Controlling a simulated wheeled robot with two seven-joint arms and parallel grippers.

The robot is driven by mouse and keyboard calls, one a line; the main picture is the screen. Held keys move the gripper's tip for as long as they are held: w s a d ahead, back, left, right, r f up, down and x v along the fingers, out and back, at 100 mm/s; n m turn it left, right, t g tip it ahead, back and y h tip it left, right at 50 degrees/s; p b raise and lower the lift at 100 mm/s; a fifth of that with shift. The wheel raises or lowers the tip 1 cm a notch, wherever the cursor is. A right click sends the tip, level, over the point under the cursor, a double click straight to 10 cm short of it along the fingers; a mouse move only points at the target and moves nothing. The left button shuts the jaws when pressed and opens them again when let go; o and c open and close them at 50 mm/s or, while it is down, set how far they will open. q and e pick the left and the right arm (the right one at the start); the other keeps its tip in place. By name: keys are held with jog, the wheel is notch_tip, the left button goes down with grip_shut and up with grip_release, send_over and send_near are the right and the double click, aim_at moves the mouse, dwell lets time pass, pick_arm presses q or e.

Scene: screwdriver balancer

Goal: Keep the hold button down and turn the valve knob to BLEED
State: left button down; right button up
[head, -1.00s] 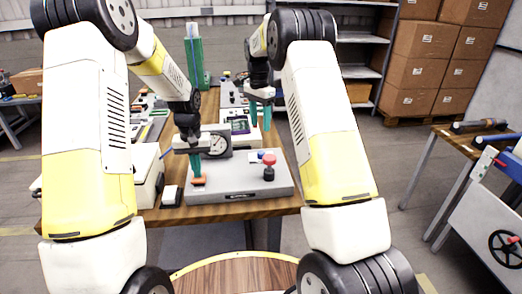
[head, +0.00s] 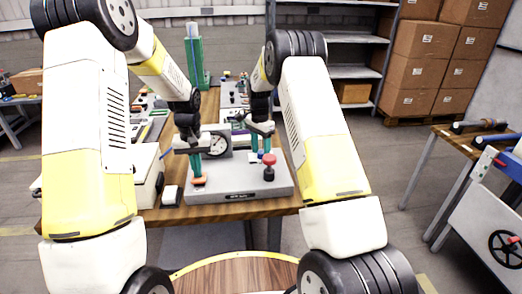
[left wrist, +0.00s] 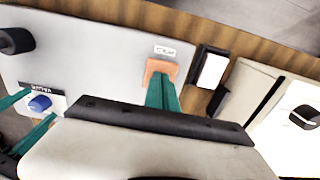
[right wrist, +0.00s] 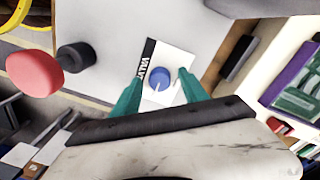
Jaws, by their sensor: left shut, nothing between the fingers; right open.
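The grey box (head: 230,190) stands at the table's front edge. Its orange hold button (head: 199,181) is at the left; it also shows in the left wrist view (left wrist: 152,67). My left gripper (head: 196,174) is shut and empty, pointing down, its tips at the button and seemingly touching it. How far the button is pressed I cannot tell. The blue valve knob (right wrist: 159,77) sits on a white label plate (right wrist: 176,62) with a white pointer mark. My right gripper (right wrist: 157,90) is open, its fingers on either side of the knob, apart from it. The BLEED mark is not readable.
A red mushroom knob (head: 269,160) on a black collar rises from the box's right part, close to my right gripper. A gauge (head: 217,143) stands behind the box. A small black-and-white block (head: 171,196) lies left of the box.

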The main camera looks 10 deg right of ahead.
jog(key=shift+c, duration=0.3)
grip_shut()
jog(key=shift+n, duration=0.4)
jog(key=n, duration=0.3)
jog(key=shift+n, duration=0.4)
jog(key=n, duration=0.9)
jog(key=shift+s+t, duration=0.1)
jog(key=shift+t, duration=0.3)
jog(key=n, duration=0.4)
jog(key=shift+d+n, duration=0.1)
jog(key=shift+n, duration=0.2)
